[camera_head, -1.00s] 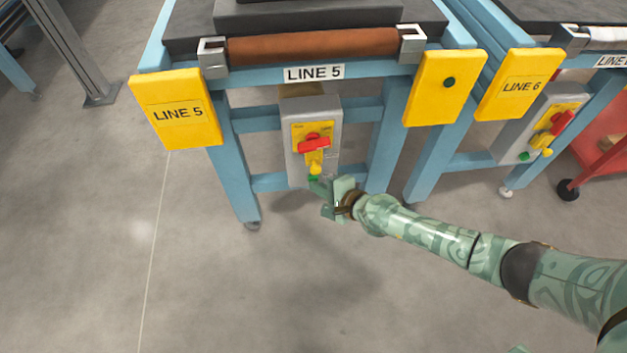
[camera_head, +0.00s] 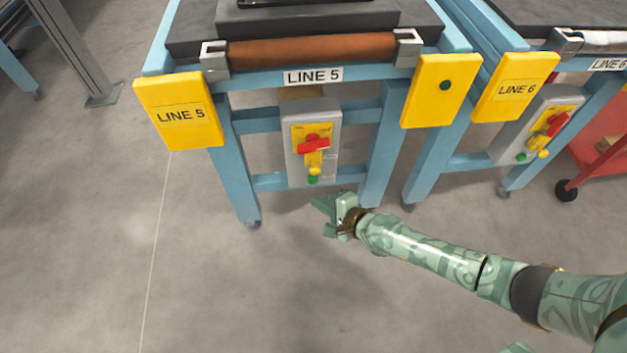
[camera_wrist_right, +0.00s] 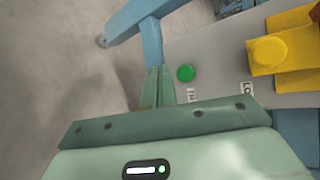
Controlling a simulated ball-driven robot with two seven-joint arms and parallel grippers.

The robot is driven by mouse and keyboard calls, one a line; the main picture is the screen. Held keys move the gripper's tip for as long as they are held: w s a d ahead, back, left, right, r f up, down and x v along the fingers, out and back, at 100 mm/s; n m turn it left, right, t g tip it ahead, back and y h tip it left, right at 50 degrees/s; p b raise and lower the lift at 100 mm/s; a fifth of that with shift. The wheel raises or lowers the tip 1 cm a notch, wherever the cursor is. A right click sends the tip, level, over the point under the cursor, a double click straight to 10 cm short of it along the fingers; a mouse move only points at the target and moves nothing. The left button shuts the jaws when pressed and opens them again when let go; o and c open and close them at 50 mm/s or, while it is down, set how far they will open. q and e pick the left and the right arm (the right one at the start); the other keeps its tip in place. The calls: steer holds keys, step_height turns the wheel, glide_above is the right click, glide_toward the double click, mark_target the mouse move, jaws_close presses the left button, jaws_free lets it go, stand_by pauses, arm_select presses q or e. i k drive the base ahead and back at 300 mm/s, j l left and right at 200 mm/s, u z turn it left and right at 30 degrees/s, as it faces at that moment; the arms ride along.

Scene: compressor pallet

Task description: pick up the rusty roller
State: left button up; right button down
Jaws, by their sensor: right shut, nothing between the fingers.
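The rusty roller (camera_head: 312,50) is a brown-orange cylinder lying across the front end of the LINE 5 conveyor in the head view. Its ends sit in two grey brackets (camera_head: 214,60). My right gripper (camera_head: 322,215) is well below the roller, just below the grey control box (camera_head: 330,130) and apart from it. In the wrist view my right gripper (camera_wrist_right: 158,72) has its fingers together with nothing between them. The wrist view shows the box's green button (camera_wrist_right: 185,73) close beside the fingertips; the roller is not in that view. My left gripper is not in view.
The control box carries a red switch (camera_head: 313,145) and a yellow knob (camera_head: 314,170). LINE 6 (camera_head: 515,85) stands close on the right, with a red cart (camera_head: 600,150) beyond. The floor in front is clear.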

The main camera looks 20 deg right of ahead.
mark_target(303, 50)
steer(key=k+l, duration=0.3)
steer(key=k, duration=0.15)
steer(key=k+l, duration=0.3)
steer(key=k, duration=0.15)
